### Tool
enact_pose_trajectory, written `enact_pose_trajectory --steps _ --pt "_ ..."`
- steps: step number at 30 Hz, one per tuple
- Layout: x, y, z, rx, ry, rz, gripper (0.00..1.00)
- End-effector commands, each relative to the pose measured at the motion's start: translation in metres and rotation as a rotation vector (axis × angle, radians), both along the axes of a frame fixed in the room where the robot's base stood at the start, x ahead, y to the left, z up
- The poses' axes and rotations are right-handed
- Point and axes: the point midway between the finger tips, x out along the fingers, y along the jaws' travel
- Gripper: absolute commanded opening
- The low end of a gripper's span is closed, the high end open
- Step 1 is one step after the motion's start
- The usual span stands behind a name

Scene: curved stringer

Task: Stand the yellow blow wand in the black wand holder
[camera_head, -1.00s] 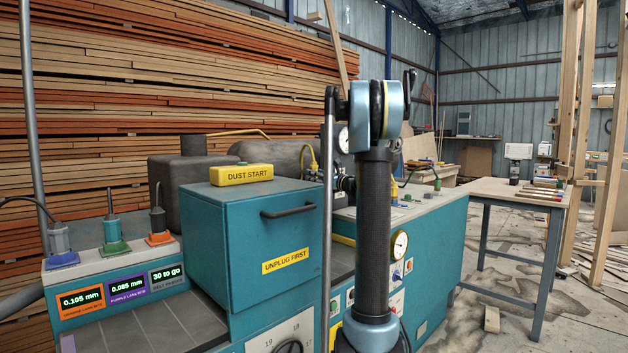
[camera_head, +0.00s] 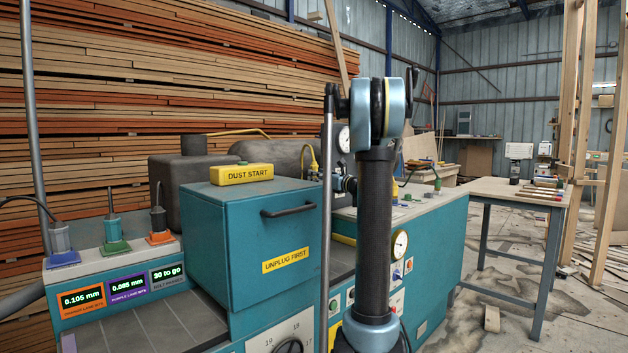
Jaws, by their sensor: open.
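My upright arm stands right of centre. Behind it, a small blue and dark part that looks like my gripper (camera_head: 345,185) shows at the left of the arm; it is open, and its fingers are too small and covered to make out. A thin yellow bar (camera_head: 343,240), possibly the yellow blow wand, lies low on the bench between the teal cabinet and my arm, partly hidden by the arm. It lies below my gripper and apart from it. I cannot pick out the black wand holder; it may be hidden behind the cabinet or my arm.
A teal cabinet (camera_head: 255,245) with a black handle and a yellow dust start box (camera_head: 242,175) stands left of my arm. A dark tank (camera_head: 275,157) is behind it. A teal machine (camera_head: 435,245) with a gauge is at right.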

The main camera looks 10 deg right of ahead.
Motion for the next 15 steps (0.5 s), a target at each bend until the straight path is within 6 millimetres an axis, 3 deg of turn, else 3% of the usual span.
enact_pose_trajectory --steps 9,15 --pt "-0.05 -0.038 -0.006 0.0 0.0 -0.004 0.44" --pt "-0.071 -0.052 -0.008 0.0 0.0 -0.002 0.44"
